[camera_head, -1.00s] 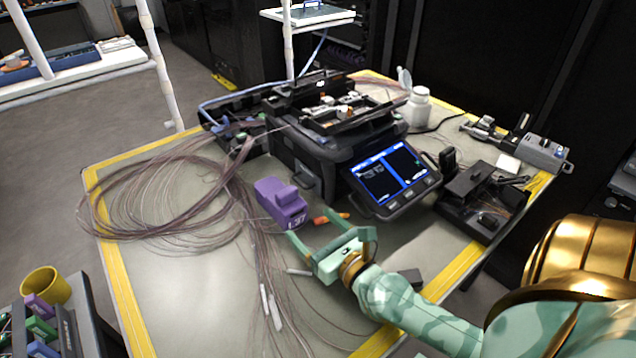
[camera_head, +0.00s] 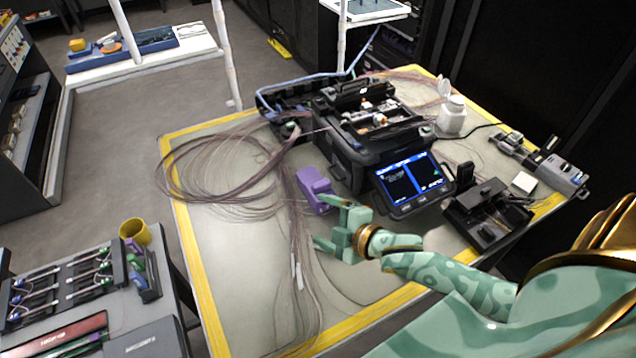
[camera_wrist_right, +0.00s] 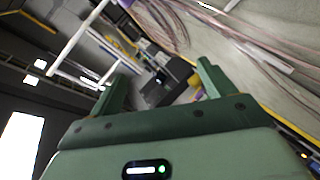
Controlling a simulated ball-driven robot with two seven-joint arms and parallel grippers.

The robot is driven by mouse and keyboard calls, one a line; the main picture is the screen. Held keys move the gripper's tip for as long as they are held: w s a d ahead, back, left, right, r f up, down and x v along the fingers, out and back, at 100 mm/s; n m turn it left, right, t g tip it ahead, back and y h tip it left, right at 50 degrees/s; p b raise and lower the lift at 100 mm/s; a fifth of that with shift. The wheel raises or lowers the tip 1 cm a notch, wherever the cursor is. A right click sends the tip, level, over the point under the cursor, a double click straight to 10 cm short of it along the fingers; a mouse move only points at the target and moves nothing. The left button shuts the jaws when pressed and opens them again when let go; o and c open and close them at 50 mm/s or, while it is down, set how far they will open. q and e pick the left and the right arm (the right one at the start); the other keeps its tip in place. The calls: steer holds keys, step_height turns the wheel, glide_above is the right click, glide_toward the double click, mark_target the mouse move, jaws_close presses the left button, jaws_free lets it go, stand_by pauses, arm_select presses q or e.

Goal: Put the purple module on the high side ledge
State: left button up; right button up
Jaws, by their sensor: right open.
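The purple module (camera_head: 316,187) lies on the grey table (camera_head: 225,265), left of the splicer's screen and beside the loose fibres. My right gripper (camera_head: 322,222) is open and empty just in front of the module, its fingers pointing left in the head view. Its upper finger overlaps the module's near end in the picture; I cannot tell whether they touch. The open fingers also show in the right wrist view (camera_wrist_right: 160,82). Two raised white shelves show: one at the upper left (camera_head: 190,50) and one at the top behind the splicer (camera_head: 345,14). My left gripper is not in view.
The splicer (camera_head: 350,165) stands behind the module. Fibre coils (camera_head: 215,175) spread over the table's left. A white bottle (camera_head: 452,117) and a black device (camera_head: 487,212) stand right. A tool cart with a yellow cup (camera_head: 135,232) is at the lower left. The upper-left shelf holds a blue tray (camera_head: 120,52).

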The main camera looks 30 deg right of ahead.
mark_target(323, 190)
steer(key=d+f+n+h, duration=0.1)
steer(key=d+n+h, duration=0.45)
steer(key=n, duration=1.45)
steer(key=shift+y, duration=0.35)
steer(key=b+x, duration=0.1)
steer(key=x, duration=0.2)
steer(key=b+x, duration=0.1)
steer(key=x, duration=0.3)
steer(key=b+x, duration=0.1)
steer(key=x, duration=0.3)
steer(key=shift+w+d, duration=0.25)
steer(key=shift+d, duration=0.05)
steer(key=b+x, duration=0.2)
steer(key=x, duration=0.2)
steer(key=shift+w+d+f+b, duration=0.1)
steer(key=shift+w+f+b, duration=0.15)
steer(key=shift+b, duration=0.05)
steer(key=shift+w, duration=0.35)
steer(key=shift+r, duration=0.1)
steer(key=shift+c, duration=0.6)
steer(key=c, duration=1.2)
steer(key=shift+r, duration=0.1)
